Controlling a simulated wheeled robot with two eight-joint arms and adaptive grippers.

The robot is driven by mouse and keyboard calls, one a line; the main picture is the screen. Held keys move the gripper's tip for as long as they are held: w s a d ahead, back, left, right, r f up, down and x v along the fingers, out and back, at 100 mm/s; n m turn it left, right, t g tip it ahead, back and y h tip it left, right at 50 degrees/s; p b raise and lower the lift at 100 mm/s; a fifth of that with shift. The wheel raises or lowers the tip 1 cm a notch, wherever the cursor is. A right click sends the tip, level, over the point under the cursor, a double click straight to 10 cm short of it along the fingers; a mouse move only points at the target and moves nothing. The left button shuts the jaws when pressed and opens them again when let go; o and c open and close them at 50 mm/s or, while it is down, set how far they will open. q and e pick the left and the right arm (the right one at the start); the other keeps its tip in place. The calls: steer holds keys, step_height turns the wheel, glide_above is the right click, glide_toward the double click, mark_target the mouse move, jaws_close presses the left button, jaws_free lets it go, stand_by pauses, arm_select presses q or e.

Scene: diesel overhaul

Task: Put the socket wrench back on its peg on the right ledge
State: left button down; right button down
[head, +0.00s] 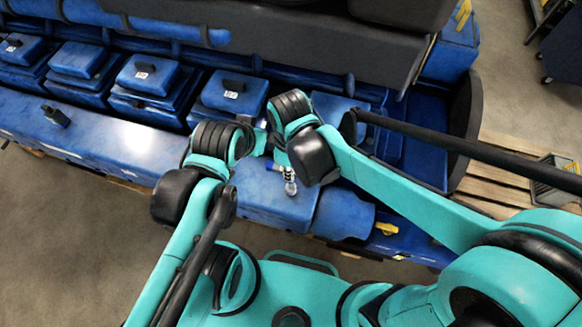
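A small shiny metal piece with a rounded end (290,186) shows just below my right wrist, over the blue ledge (255,198) along the near side of the engine. It looks like part of the socket wrench; the rest is hidden. I cannot tell whether it is held or resting on something. My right gripper (283,165) is close to it, mostly hidden behind its own wrist. My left gripper (259,142) is just left of it, largely hidden by its wrist. The finger openings of both are not visible. I cannot make out the peg.
A small black block (55,116) is on the ledge at left. A yellow part (387,228) is at the near right end. A wooden pallet (505,165) and grey container (556,172) are at right.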

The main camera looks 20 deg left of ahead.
steer(key=shift+f, duration=0.2)
stand_by(0.3)
steer(key=shift+f+b, duration=0.95)
steer(key=shift+b, duration=0.05)
steer(key=c, duration=1.4)
jaws_free()
steer(key=shift+r, duration=0.1)
steer(key=shift+o, duration=0.4)
steer(key=o, duration=0.5)
steer(key=shift+r, duration=0.1)
step_height(320, 180, up, 9)
steer(key=p, duration=0.6)
steer(key=shift+p, duration=0.35)
